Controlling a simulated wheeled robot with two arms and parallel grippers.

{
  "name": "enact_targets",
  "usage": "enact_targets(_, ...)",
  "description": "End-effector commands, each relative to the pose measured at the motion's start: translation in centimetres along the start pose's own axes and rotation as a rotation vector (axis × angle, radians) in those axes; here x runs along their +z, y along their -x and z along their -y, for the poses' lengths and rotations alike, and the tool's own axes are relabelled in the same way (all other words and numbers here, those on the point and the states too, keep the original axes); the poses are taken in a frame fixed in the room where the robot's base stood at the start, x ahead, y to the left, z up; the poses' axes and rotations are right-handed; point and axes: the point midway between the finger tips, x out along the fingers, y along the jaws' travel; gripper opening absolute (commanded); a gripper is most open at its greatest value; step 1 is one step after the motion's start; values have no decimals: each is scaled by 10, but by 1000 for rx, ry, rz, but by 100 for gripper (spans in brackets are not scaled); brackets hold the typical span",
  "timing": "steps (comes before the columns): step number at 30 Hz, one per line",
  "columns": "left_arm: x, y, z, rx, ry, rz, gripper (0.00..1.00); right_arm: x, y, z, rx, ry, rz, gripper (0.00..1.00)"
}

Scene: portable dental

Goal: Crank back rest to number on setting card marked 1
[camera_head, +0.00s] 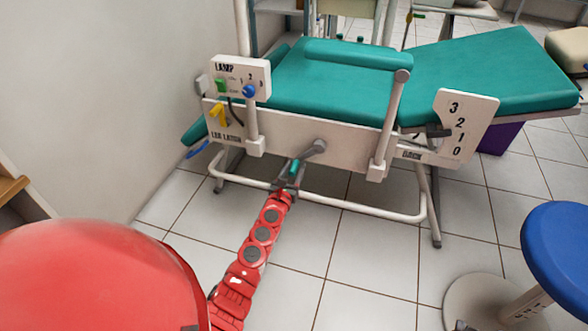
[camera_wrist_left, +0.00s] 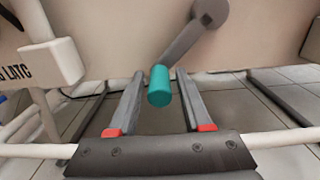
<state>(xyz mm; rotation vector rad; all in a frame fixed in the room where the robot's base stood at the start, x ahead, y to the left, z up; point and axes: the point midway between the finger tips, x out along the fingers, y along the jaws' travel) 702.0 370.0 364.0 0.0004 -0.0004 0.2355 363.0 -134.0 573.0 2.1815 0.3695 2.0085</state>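The crank (camera_head: 318,147) is a grey arm on the cream side panel of the dental chair, with a teal handle (camera_head: 294,167). The crank arm (camera_wrist_left: 190,38) and teal handle (camera_wrist_left: 159,87) also show in the left wrist view. My left gripper (camera_head: 290,175) is at the handle. In the wrist view its fingers (camera_wrist_left: 158,98) are open, one on each side of the handle, with a gap on both sides. A white plate (camera_head: 475,125) marked 3, 2, 1, 0 stands at the chair's right; a dark pointer (camera_head: 438,131) is left of its numbers. The teal back rest (camera_head: 495,72) slopes up. My right gripper is out of view.
A lamp panel (camera_head: 258,68) with a blue knob (camera_head: 249,91) and a yellow lever (camera_head: 218,115) are left of the crank. White frame tubes (camera_head: 350,207) run below it. A blue stool (camera_head: 560,250) stands at right. Tiled floor is free in front.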

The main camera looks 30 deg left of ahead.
Motion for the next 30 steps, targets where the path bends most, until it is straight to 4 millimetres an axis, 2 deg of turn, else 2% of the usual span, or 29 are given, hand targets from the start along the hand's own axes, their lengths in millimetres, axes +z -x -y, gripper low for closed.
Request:
enact_targets(1, 0, 0, 0, 0, 0, 0, 38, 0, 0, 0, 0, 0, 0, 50)
enact_targets(6, 0, 0, 0, 0, 0, 0, 7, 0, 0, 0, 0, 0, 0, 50)
enact_targets(8, 0, 0, 0, 0, 0, 0, 0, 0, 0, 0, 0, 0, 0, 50)
enact_targets(30, -1, 0, 0, 0, 0, -1, 0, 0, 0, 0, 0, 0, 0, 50)
